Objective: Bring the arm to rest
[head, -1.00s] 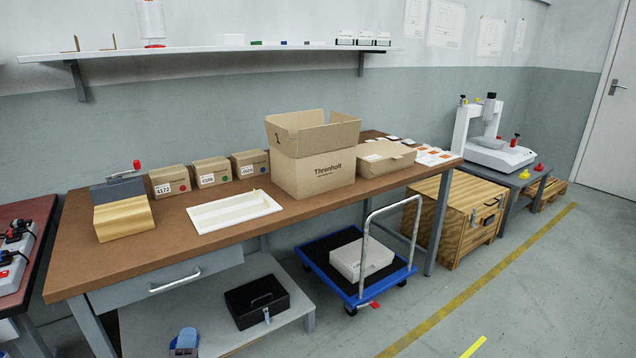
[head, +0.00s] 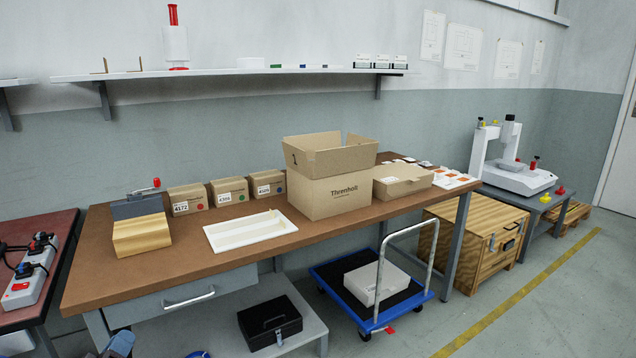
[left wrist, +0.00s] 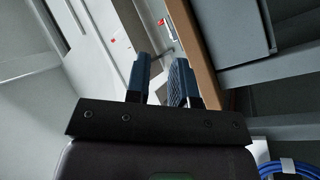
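My left gripper (head: 119,344) shows only in part at the bottom left of the head view, in front of the workbench and low beside its drawer. In the left wrist view its two blue fingers (left wrist: 160,82) stand apart with a narrow gap and nothing between them. Its fingertips are clear of the workbench (head: 95,270), whose brown edge runs just right of them in the wrist view (left wrist: 198,50). My right gripper is not in view.
A red-topped side table (head: 40,230) with power strips (head: 28,285) stands left of the workbench. The drawer (head: 185,297) has a protruding handle. A black cash box (head: 268,322) sits on the lower shelf. A blue trolley (head: 400,302) stands farther right.

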